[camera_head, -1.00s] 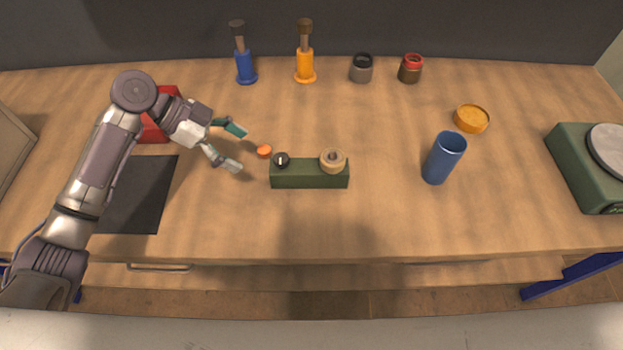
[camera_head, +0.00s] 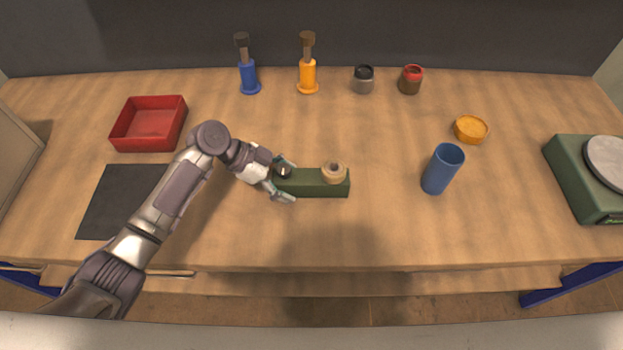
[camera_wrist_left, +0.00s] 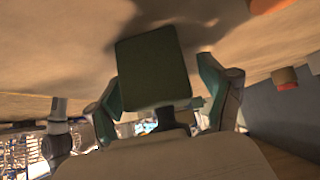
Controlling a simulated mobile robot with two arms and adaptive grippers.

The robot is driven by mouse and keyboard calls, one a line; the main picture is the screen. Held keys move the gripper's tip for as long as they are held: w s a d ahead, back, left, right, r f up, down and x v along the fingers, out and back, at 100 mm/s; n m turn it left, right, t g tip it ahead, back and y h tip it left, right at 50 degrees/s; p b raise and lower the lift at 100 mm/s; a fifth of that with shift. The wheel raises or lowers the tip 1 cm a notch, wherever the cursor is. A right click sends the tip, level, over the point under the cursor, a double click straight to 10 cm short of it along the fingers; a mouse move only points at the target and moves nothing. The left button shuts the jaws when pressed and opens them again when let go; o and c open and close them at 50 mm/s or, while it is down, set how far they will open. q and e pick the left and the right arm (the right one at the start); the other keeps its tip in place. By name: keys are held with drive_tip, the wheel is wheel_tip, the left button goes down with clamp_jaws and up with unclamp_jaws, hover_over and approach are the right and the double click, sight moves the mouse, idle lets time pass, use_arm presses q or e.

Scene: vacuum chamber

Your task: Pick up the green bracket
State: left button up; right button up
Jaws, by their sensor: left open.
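The green bracket (camera_head: 318,187) is a long dark green block lying on the wooden table, with a black knob at its left end and a tan ring (camera_head: 333,172) near its right end. My left gripper (camera_head: 287,181) is open at the bracket's left end, one finger on the far side and one on the near side. In the left wrist view the bracket's square end face (camera_wrist_left: 152,68) shows between the two teal-padded fingers of the left gripper (camera_wrist_left: 160,100). I cannot tell whether the fingers touch it. My right gripper is not in view.
A red tray (camera_head: 118,131) and a black mat (camera_head: 108,215) are at left. A blue cup (camera_head: 441,170), yellow dish (camera_head: 471,129) and green scale (camera_head: 582,185) are at right. Blue and orange tools and two jars stand at the back.

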sight(284, 169)
use_arm(q)
drive_tip(key=shift+d+f, duration=0.2)
clamp_jaws()
drive_tip(key=shift+w+r, duration=0.1)
drive_tip(key=shift+r, duration=0.05)
idle(0.3)
drive_tip(key=shift+r, duration=0.1)
drive_tip(key=shift+r, duration=0.85)
drive_tip(key=shift+d+r+b, duration=0.2)
drive_tip(key=shift+r+b, duration=0.2)
drive_tip(key=shift+r, duration=0.8)
drive_tip(key=s+d+r+b, duration=0.1)
drive_tip(key=s+d+r, duration=0.4)
drive_tip(key=d, duration=0.5)
drive_tip(key=shift+r, duration=0.85)
drive_tip(key=shift+d, duration=0.1)
drive_tip(key=shift+f, duration=0.1)
